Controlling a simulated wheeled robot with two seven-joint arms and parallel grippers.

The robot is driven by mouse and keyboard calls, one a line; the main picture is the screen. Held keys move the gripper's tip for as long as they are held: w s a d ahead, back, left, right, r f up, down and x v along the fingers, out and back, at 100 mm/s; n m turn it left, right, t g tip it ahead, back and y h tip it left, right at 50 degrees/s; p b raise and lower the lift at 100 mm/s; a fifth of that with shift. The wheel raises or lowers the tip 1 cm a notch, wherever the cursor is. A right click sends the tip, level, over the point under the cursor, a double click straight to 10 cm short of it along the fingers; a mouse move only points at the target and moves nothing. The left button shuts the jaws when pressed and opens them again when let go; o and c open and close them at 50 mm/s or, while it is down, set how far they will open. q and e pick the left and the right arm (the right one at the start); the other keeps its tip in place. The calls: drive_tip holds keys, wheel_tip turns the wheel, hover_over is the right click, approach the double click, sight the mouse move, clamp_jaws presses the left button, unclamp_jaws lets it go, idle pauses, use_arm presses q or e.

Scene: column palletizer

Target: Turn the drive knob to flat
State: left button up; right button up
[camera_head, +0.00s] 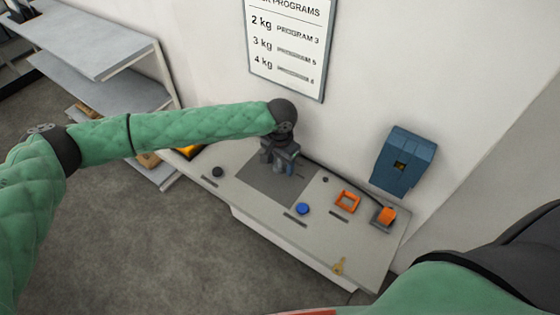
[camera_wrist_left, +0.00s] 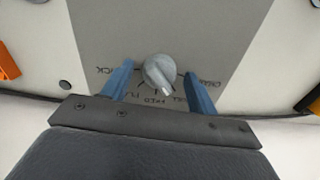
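The drive knob (camera_wrist_left: 158,70) is a round grey dial with a pale pointer on a grey panel, in the left wrist view. Its pointer faces down and slightly right in that view. The labels around it are upside down and partly hidden, so I cannot read which one it points at. My left gripper (camera_wrist_left: 158,72) is open, with one blue finger on each side of the knob and visible gaps between. In the head view my left gripper (camera_head: 284,162) is over the grey panel (camera_head: 257,187) and hides the knob. My right gripper is out of view.
The workbench (camera_head: 330,245) also carries a black knob (camera_head: 218,172), a blue button (camera_head: 303,208), an orange frame (camera_head: 347,201), an orange switch (camera_head: 386,215) and a yellow key-like tag (camera_head: 339,266). A blue box (camera_head: 403,160) hangs on the wall. Shelves (camera_head: 95,45) stand at left.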

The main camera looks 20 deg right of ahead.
use_arm(q)
drive_tip(key=c, duration=0.9)
